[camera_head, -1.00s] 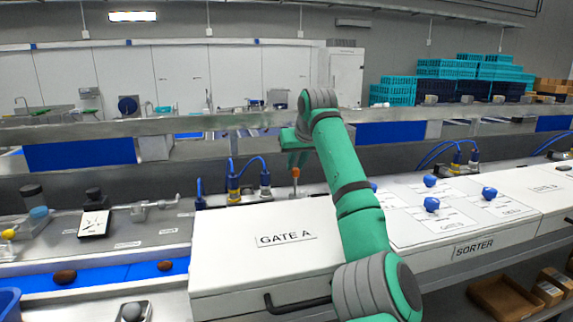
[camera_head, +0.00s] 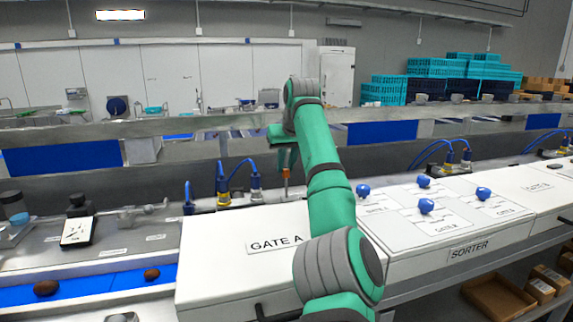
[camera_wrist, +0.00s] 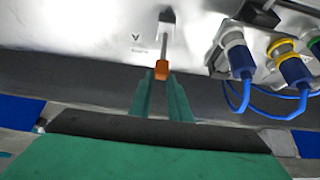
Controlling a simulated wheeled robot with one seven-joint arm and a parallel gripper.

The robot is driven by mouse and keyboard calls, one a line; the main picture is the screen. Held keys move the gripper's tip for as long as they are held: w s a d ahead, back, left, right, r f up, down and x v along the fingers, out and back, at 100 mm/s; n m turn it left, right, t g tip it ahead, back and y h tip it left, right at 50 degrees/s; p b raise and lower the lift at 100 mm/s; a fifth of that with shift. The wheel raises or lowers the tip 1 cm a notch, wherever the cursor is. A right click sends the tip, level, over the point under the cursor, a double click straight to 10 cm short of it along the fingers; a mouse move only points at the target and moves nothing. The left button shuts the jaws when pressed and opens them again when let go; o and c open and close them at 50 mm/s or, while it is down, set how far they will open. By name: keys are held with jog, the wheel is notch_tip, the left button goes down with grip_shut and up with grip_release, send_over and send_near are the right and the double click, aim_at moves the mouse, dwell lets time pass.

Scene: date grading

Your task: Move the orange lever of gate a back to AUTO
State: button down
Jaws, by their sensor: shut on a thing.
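The orange lever (camera_head: 287,174) of gate a stands behind the white GATE A cover (camera_head: 225,255). In the wrist view its orange tip (camera_wrist: 162,69) sits at the end of a metal rod that runs to a bracket on a metal plate (camera_wrist: 100,25). My gripper (camera_head: 287,160) is at the lever from above, its two green fingers (camera_wrist: 162,84) shut on the orange tip. A small dark mark (camera_wrist: 135,38) with text lies beside the rod; the text is too small to read, so I cannot tell the lever's setting.
Blue and yellow cable connectors (camera_wrist: 237,55) stand close beside the lever. A metal rail (camera_head: 200,124) runs behind my gripper. Blue knobs (camera_head: 426,206) stand on the SORTER cover at right. Two dates (camera_head: 152,274) lie on the blue belt at left.

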jog(key=c, duration=1.6)
grip_release()
jog(key=shift+w+d+f, duration=0.1)
jog(key=shift+d+f, duration=0.05)
jog(key=shift+f, duration=0.35)
jog(key=shift+c, duration=0.2)
jog(key=shift+a+r, duration=0.2)
jog(key=shift+r, duration=0.05)
jog(key=v, duration=1)
jog(key=shift+s+r, duration=0.2)
jog(key=shift+r, duration=0.1)
jog(key=shift+d, duration=0.1)
